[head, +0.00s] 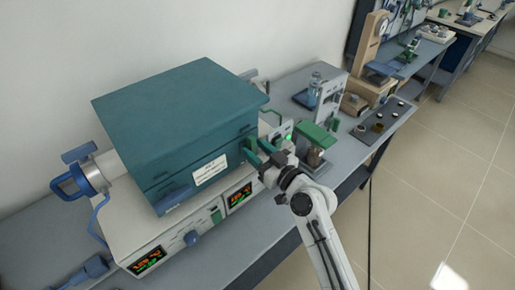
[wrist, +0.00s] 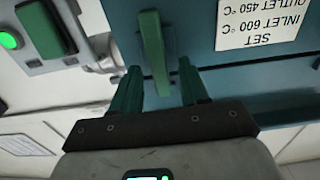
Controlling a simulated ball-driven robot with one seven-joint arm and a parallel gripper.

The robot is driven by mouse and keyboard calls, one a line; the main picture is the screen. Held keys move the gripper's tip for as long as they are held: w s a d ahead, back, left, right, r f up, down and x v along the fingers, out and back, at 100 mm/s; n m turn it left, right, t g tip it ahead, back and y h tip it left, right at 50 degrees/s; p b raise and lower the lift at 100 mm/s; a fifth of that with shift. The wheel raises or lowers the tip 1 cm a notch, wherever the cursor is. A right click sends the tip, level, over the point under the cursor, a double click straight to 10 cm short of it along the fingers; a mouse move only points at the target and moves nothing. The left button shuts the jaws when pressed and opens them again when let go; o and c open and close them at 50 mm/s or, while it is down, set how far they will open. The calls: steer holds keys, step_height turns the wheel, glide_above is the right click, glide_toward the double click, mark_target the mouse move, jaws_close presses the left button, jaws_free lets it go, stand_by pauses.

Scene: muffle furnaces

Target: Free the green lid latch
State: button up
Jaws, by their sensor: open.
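The teal furnace (head: 170,130) stands on a white base with its lid shut, and its front wall (wrist: 240,70) fills the right of the wrist view. The green lid latch (wrist: 153,45) is an upright bar on that wall. My gripper (wrist: 160,68) is open, one green finger on each side of the latch's lower part. A gap shows on both sides; contact is not visible. In the head view my gripper (head: 257,149) is at the furnace's right front corner, where the latch is hard to tell from the fingers.
A green block (wrist: 45,28) on a grey fitting and a lit green button (wrist: 9,40) are left of the latch in the wrist view. A white label (wrist: 263,20) is to the right. A green-topped device (head: 316,140) stands right of my gripper on the grey bench (head: 352,152).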

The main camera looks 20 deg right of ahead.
steer(key=shift+c, duration=0.3)
jaws_close()
steer(key=shift+m, duration=0.3)
steer(key=m, duration=0.3)
steer(key=shift+w+d+f+m+b, duration=0.1)
steer(key=shift+d+m+b, duration=0.15)
steer(key=shift+m+b, duration=0.15)
steer(key=shift+w+d+f+m+p, duration=0.15)
steer(key=shift+m+p, duration=0.25)
steer(key=shift+m, duration=1.85)
steer(key=shift+s+d+f+m+p, duration=0.15)
steer(key=shift+f+m+p, duration=0.2)
steer(key=shift+m, duration=1.95)
steer(key=shift+w+d+f+m+p, duration=0.15)
steer(key=shift+m+p, duration=0.3)
steer(key=shift+m, duration=1.8)
